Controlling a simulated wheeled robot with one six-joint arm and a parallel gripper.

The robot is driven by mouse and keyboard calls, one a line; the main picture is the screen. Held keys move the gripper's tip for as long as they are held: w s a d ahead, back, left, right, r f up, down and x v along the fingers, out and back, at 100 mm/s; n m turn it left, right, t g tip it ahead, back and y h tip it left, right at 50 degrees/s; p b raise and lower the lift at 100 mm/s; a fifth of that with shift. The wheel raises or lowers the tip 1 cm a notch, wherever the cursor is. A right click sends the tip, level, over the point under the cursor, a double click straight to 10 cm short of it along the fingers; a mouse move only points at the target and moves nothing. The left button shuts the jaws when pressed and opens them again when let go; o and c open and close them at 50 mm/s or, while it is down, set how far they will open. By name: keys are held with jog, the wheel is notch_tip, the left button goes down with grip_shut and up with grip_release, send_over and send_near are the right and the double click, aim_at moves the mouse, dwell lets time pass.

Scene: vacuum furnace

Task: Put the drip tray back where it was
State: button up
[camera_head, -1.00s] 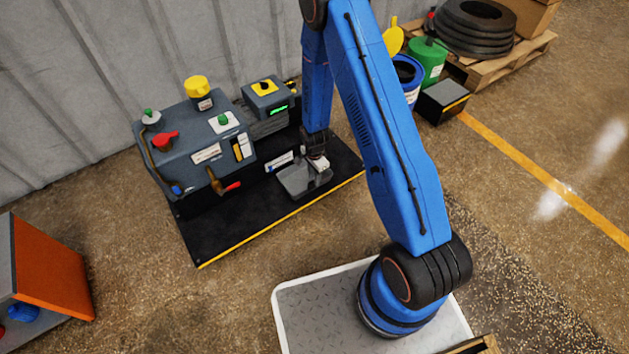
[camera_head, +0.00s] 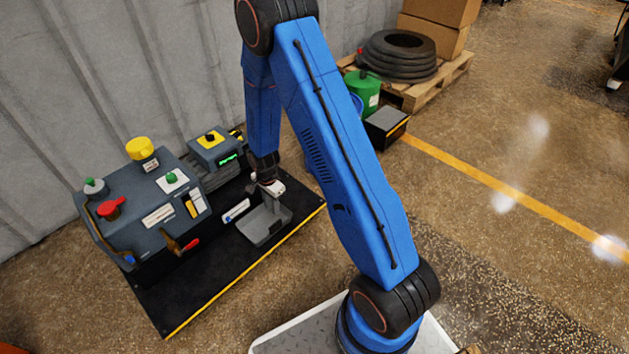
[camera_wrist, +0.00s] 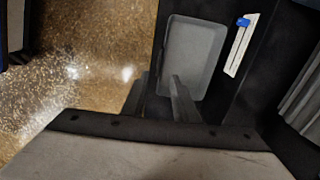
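The drip tray (camera_head: 262,226) is a shallow grey rectangular tray. It lies flat on the black base plate, in front of the grey pump unit. It also shows in the wrist view (camera_wrist: 192,52), with its floor bare. My gripper (camera_head: 272,203) is just above the tray's far side in the head view. In the wrist view my gripper (camera_wrist: 158,92) has its two fingers apart with nothing visible between them. The right finger overlaps the tray's lower end, and the left finger is outside the tray. Whether a finger touches the rim cannot be told.
The grey pump unit (camera_head: 150,205) with valves and caps stands left of the tray. A small box with a green display (camera_head: 213,150) stands behind it. A white gauge strip (camera_wrist: 241,45) is beside the tray. Open floor lies right of the base plate (camera_head: 215,285).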

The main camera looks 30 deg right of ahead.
jog(key=s+d+r+n+t, duration=0.1)
jog(key=s+r+n, duration=0.15)
jog(key=r, duration=0.75)
jog(key=s+d+r+n, duration=0.1)
jog(key=s+r+n, duration=0.15)
jog(key=r, duration=0.75)
jog(key=s+d+r+n+t, duration=0.15)
jog(key=s+r, duration=0.25)
jog(key=r, duration=0.6)
jog(key=s+d+r+n, duration=0.1)
jog(key=s+r+n, duration=0.1)
jog(key=s+r, duration=0.3)
jog(key=s+d+r+n+t, duration=0.1)
jog(key=s+r+n, duration=0.2)
jog(key=s, duration=0.8)
jog(key=s+d+r+n+t, duration=0.1)
jog(key=s+r+n, duration=0.1)
jog(key=s+r, duration=0.5)
jog(key=shift+s+d+r+n, duration=0.2)
jog(key=shift+s+r+n, duration=0.15)
jog(key=shift+s, duration=0.35)
